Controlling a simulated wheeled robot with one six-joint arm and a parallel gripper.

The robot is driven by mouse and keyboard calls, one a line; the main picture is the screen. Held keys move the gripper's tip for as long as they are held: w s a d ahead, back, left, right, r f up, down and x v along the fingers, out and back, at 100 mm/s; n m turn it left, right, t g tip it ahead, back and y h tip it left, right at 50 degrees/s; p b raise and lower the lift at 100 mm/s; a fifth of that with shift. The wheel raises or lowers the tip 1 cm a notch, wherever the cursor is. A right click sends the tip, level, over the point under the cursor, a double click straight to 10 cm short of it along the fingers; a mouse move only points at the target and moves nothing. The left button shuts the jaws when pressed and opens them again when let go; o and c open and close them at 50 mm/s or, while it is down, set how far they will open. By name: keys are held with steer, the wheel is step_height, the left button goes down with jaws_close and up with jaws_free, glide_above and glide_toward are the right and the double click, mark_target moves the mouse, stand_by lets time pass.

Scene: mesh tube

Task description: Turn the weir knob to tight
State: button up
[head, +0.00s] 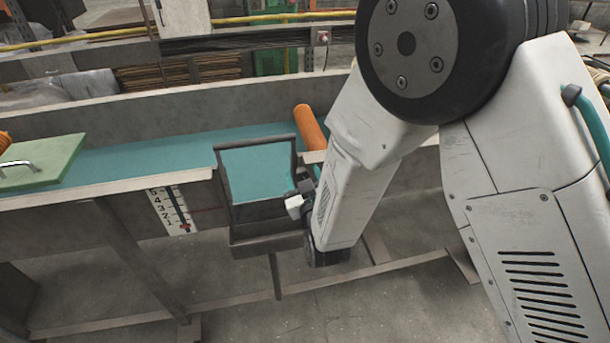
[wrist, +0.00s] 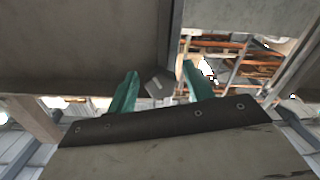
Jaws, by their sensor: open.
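In the wrist view a dark knob (wrist: 159,83) with a short light mark on its face shows between the two teal fingers of my gripper (wrist: 160,82). The fingers are apart, one on each side of the knob in the picture. I cannot tell whether they touch it or how far around it they reach. In the head view my arm hides the knob and most of the gripper. The weir box (head: 221,190), with a dark frame and teal water in it, stands just left of my wrist.
A dark bolted strip (wrist: 170,121) crosses the wrist view below the fingers. In the head view, an orange cylinder (head: 309,127) lies by the weir box. A numbered gauge (head: 172,210) hangs on the channel's front wall, and a green lid (head: 42,165) with a handle lies at left.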

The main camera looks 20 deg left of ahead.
steer(key=shift+c, duration=0.3)
steer(key=c, duration=0.9)
steer(key=shift+d, duration=0.15)
steer(key=shift+w+m, duration=0.1)
steer(key=shift+m, duration=3)
